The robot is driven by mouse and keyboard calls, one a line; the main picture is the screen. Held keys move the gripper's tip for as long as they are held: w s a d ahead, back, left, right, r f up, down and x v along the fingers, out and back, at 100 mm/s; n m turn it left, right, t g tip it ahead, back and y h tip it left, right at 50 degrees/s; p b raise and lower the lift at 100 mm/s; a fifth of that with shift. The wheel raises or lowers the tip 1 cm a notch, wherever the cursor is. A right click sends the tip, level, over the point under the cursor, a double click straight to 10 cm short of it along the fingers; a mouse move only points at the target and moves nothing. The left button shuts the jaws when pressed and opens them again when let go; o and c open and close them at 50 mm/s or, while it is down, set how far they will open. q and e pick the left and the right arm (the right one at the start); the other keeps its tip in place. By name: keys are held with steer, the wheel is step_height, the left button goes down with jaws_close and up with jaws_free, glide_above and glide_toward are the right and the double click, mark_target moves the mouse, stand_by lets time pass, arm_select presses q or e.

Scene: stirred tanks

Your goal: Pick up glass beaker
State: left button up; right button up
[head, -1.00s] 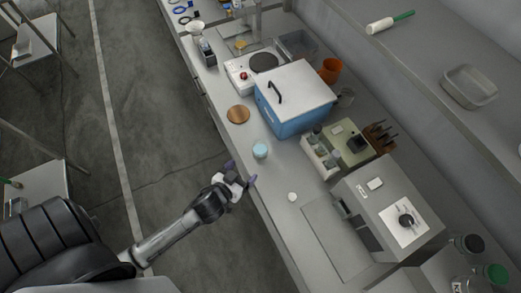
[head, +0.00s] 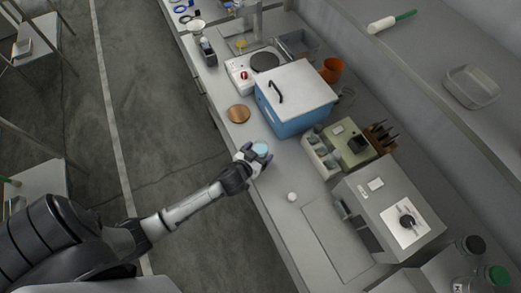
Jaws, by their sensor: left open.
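The glass beaker (head: 261,148), small with pale blue contents, stands on the near edge of the grey bench, left of the middle. My left gripper (head: 256,157) is open at the beaker, with its fingers close around the beaker's near side. The gripper hides the beaker's lower part, and I cannot tell whether the fingers touch it. My right gripper is not in view.
A round wooden disc (head: 238,114) lies behind the beaker. A blue box with a white lid (head: 295,101) and a rack with bottles (head: 322,152) stand farther in. A small white round item (head: 292,197) lies to the right on clear bench.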

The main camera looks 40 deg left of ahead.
mark_target(265, 142)
arm_select(q)
steer(key=shift+w+f, duration=0.1)
steer(key=shift+w, duration=0.1)
steer(key=c, duration=0.9)
steer(key=shift+c, duration=0.2)
steer(key=shift+r, duration=0.4)
steer(key=shift+c, duration=1.4)
step_height(265, 142, up, 3)
steer(key=shift+r+p, duration=0.15)
steer(key=shift+p, duration=0.35)
steer(key=w+d+r, duration=0.3)
steer(key=d+r, duration=0.4)
steer(key=d, duration=0.4)
steer(key=shift+d, duration=0.15)
